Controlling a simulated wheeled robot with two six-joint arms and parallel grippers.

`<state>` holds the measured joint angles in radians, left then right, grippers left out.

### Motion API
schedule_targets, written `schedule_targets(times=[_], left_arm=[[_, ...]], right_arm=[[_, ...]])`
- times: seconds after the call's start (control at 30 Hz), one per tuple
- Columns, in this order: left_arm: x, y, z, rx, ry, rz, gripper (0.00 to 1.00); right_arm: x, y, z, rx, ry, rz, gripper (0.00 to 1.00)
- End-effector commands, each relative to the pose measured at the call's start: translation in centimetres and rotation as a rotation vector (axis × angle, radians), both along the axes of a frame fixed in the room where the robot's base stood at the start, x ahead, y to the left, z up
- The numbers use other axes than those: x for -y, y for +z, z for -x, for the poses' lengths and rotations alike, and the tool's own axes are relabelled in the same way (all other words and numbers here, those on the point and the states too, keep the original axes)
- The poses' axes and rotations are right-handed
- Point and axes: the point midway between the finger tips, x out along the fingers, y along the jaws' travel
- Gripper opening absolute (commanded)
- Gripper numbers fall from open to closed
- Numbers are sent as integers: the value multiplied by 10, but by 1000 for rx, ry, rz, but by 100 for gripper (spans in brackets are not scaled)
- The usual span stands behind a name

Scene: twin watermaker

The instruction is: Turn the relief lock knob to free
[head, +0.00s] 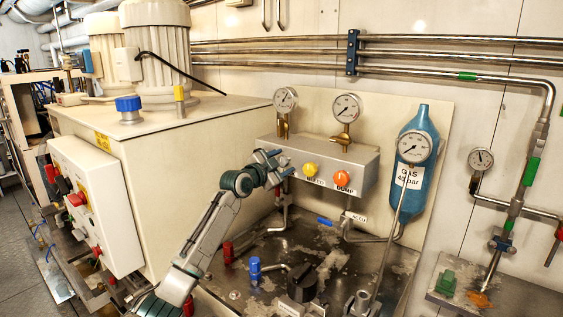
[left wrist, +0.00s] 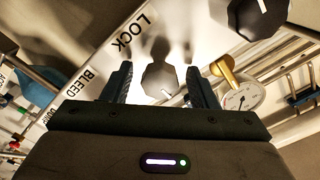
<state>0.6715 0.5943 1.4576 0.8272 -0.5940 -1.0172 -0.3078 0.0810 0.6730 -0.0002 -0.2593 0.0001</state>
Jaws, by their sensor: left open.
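The relief lock knob (left wrist: 160,82) is a small dark faceted knob with a white mark, beside the printed word LOCK (left wrist: 131,32) in the left wrist view. My left gripper (head: 274,160) is at the left end of the grey valve block (head: 340,168) in the head view. It is open, and in the left wrist view its two dark fingers stand on either side of the knob, with no clear contact. In the head view the gripper hides the knob. My right gripper is not in view.
The yellow BLEED knob (head: 310,169) and orange DUMP knob (head: 342,178) sit right of my gripper. Two gauges (head: 347,107) stand on the block. A blue gas bottle (head: 426,130) is farther right. A larger dark knob (left wrist: 258,16) shows at the wrist view's top.

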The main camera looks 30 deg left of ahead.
Motion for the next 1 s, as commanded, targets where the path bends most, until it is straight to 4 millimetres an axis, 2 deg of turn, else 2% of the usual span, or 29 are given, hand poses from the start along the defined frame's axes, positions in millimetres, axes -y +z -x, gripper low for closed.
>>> schedule_targets(times=[0.23, 0.4, 0.47, 0.77, 1.0], left_arm=[[0, 0, 0, 0, 0, 0, 52], [0, 0, 0, 0, 0, 0, 18], [0, 0, 0, 0, 0, 0, 9], [0, 0, 0, -3, -1, 33, 9], [0, 0, 0, -14, 0, 161, 9]], right_arm=[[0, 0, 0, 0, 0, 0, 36], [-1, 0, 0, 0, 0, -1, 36], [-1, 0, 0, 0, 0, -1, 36], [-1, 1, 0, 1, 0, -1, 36], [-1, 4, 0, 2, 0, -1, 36]])
